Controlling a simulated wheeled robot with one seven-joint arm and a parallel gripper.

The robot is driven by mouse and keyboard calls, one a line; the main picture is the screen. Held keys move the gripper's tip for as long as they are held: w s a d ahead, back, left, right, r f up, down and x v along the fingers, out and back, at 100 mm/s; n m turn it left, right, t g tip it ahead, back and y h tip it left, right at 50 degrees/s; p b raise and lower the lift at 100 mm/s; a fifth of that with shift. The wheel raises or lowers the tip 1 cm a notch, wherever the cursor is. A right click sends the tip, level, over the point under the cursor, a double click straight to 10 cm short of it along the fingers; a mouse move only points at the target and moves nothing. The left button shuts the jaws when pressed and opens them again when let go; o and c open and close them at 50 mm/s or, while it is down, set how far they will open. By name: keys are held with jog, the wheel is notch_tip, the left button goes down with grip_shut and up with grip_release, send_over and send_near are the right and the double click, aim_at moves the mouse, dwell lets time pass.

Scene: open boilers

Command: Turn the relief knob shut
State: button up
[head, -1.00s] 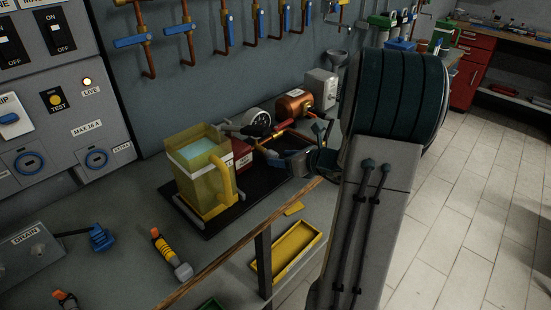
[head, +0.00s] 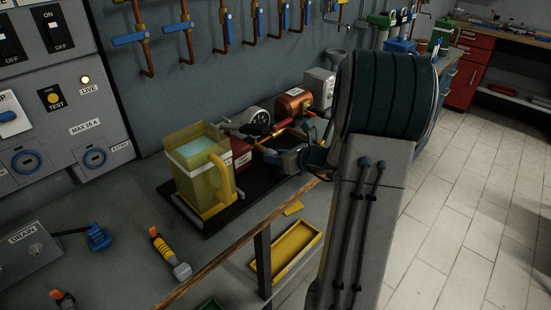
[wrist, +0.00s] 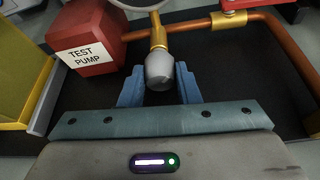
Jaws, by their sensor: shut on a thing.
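The relief knob (wrist: 160,66) is a grey, rounded knob on the end of a brass fitting in the wrist view. The brass fitting (wrist: 157,30) joins a copper pipe just right of the red test pump (wrist: 93,40). My gripper (wrist: 160,88) has one blue finger on each side of the knob and is shut on it. In the head view my gripper (head: 287,159) is low over the black tray, and the knob cannot be made out there. The red pump also shows in the head view (head: 241,153), partly behind the yellow jug.
A yellow see-through jug (head: 203,178) with pale liquid stands left of my gripper. A white-faced gauge (head: 258,121) and a copper cylinder (head: 294,103) are behind it. A wooden rail (head: 235,243) and a yellow tray (head: 298,247) lie in front.

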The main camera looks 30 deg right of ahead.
jog(key=n+h+b, duration=0.1)
jog(key=b, duration=0.2)
jog(key=shift+a+f, duration=0.1)
jog(key=shift+f, duration=0.2)
jog(key=shift+r+n+b, duration=0.2)
jog(key=shift+n+b, duration=0.1)
jog(key=shift+b, duration=0.5)
jog(key=o, duration=1)
jog(key=shift+r, duration=0.1)
jog(key=shift+c, duration=0.2)
jog(key=shift+s, duration=0.1)
jog(key=shift+s+r, duration=0.2)
jog(key=shift+s, duration=0.05)
jog(key=p+v, duration=0.1)
jog(key=v, duration=1.2)
jog(key=shift+s, duration=0.15)
